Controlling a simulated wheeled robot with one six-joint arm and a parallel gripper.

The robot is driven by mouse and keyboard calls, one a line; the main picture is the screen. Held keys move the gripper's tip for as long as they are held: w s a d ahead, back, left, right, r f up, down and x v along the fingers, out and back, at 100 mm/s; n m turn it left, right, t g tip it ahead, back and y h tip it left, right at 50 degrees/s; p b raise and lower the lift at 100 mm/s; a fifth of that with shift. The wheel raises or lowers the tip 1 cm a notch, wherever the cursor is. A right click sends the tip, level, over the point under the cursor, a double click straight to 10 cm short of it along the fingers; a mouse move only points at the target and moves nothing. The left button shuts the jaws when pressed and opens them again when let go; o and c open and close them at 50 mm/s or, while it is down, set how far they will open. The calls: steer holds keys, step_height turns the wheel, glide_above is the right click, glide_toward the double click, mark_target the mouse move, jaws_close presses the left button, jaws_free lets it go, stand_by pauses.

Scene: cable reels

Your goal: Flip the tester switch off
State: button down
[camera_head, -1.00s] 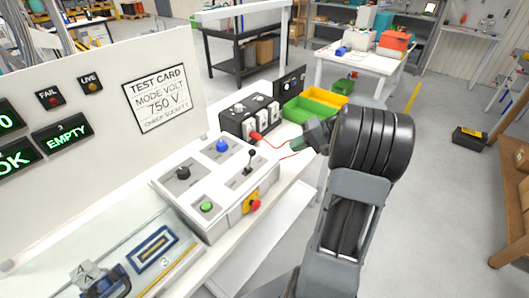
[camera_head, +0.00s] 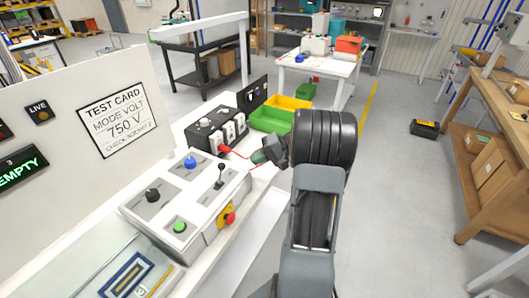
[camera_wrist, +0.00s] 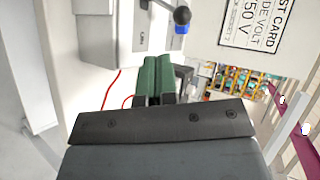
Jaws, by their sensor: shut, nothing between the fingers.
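The tester console (camera_head: 150,208) is a pale box on the bench. It carries a toggle lever with a dark ball tip (camera_head: 220,168), a black knob (camera_head: 152,195), a blue knob (camera_head: 190,161) and a green button (camera_head: 180,227). The lever stands near upright; I cannot tell whether it is on or off. My gripper (camera_head: 262,155) is right of the lever, apart from it, beside the black socket box. Its green fingers (camera_wrist: 155,75) are shut and empty. In the wrist view the lever ball (camera_wrist: 182,15) shows beyond the fingertips, at the top.
A black socket box (camera_head: 215,133) with a red plug and red cable stands behind the console. A red and yellow stop button (camera_head: 229,218) is on its front side. Green (camera_head: 270,120) and yellow bins stand beyond. A white test card panel (camera_head: 117,110) rises at the left.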

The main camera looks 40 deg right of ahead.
steer(key=x, duration=0.2)
steer(key=p+x, duration=0.1)
steer(key=x, duration=0.1)
steer(key=r+p+x, duration=0.1)
steer(key=x, duration=0.1)
steer(key=shift+w+a, duration=0.3)
steer(key=shift+a, duration=0.15)
steer(key=shift+w+a, duration=0.45)
steer(key=shift+a, duration=0.3)
steer(key=shift+d+f, duration=0.1)
